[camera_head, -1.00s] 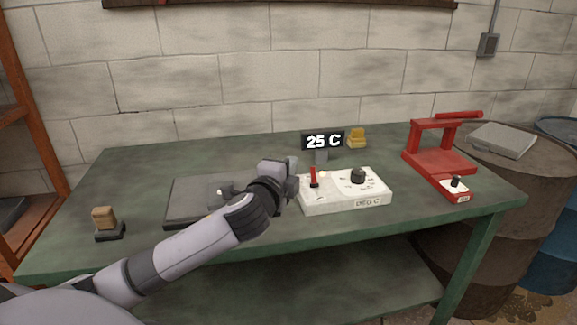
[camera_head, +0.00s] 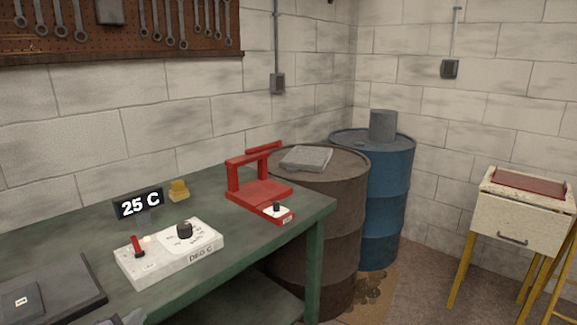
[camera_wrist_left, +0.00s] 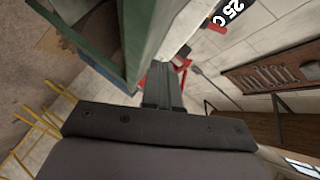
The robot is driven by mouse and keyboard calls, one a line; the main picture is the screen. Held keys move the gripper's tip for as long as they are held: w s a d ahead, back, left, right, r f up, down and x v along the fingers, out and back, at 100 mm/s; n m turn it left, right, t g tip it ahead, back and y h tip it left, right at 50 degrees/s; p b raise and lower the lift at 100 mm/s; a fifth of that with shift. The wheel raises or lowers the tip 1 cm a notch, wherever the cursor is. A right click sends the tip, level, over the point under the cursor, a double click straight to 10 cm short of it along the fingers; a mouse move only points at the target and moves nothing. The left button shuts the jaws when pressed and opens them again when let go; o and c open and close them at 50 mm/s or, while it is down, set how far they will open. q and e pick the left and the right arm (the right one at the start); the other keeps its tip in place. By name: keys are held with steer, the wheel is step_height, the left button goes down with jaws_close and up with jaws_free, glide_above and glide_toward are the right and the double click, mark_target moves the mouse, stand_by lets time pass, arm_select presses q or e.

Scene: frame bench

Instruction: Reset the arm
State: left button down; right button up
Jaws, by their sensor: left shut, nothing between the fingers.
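My left gripper (camera_wrist_left: 161,88) shows in the left wrist view with its dark fingers together and nothing between them. Beyond the fingertips are part of a red frame (camera_wrist_left: 178,62) and the side of the green bench. In the head view only a small grey piece, apparently of my left arm, shows at the bottom edge, low beside the bench. My right gripper is in neither view.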

arm_select(q)
steer(key=s+d+f+n+g+h, duration=0.1)
steer(key=s+d+f+n+g, duration=0.1)
steer(key=s+d+f+n, duration=0.3)
steer(key=s+d+f+n+g+h, duration=0.2)
steer(key=s+d+f+n, duration=0.2)
steer(key=s+f, duration=0.9)
steer(key=s+d, duration=0.1)
steer(key=s, duration=0.1)
steer(key=shift+s+d+f+n, duration=0.3)
steer(key=shift+s+n, duration=0.1)
